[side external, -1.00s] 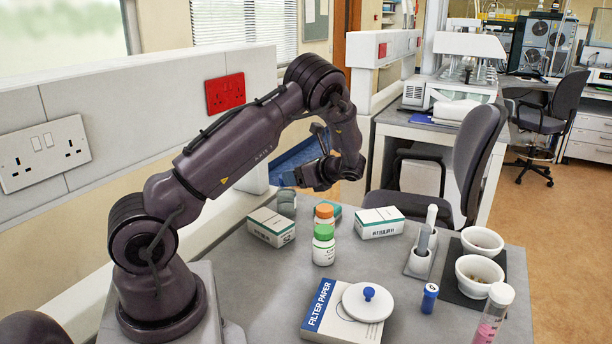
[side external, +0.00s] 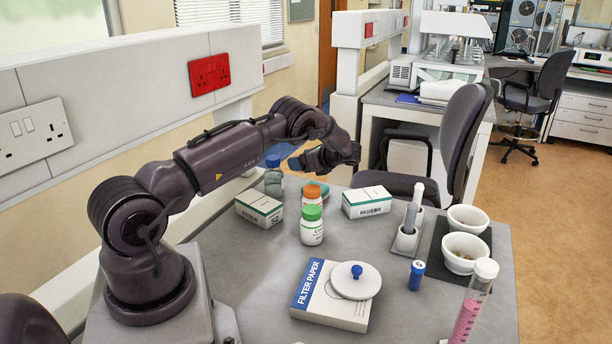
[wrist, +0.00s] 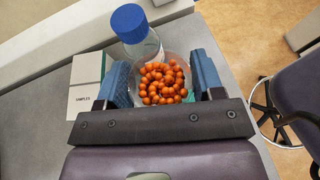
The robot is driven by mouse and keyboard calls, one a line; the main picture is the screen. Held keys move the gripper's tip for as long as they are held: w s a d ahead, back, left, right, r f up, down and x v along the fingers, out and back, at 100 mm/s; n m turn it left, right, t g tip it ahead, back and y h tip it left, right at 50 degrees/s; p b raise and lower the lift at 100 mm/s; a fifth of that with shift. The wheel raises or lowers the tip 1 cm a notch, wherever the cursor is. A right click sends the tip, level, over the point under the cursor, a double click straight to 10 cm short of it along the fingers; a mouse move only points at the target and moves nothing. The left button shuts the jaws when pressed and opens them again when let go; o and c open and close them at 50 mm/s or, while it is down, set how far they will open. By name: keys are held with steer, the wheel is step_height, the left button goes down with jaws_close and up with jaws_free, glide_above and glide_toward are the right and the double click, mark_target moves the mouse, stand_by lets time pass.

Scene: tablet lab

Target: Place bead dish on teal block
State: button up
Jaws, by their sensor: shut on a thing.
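In the wrist view, my gripper (wrist: 160,88) is shut on the bead dish (wrist: 178,55), a clear round dish with orange beads (wrist: 163,84) in it. Its two blue fingers are on opposite sides of the dish. In the side view, my gripper (side external: 297,163) is at the back of the table, above the tabletop; the dish cannot be made out there. A small teal surface (side external: 322,187), perhaps the teal block, shows behind the orange-capped bottle, mostly hidden. I cannot tell whether the dish is above it.
A blue-capped bottle (wrist: 130,24) stands close beyond the dish. White cartons (side external: 259,209) (side external: 366,202), an orange-capped bottle (side external: 312,193) and a green-capped bottle (side external: 312,226) stand nearby. Filter paper (side external: 320,306), mortars (side external: 466,218) and a pink-filled tube (side external: 467,318) are farther forward.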

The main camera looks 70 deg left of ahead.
steer(key=shift+w+a+f, duration=0.45)
steer(key=shift+a+f, duration=0.05)
steer(key=shift+f, duration=0.3)
steer(key=shift+w+a+f, duration=0.4)
steer(key=shift+a+f, duration=0.1)
steer(key=shift+f, duration=1.75)
steer(key=o, duration=1)
steer(key=shift+d, duration=0.1)
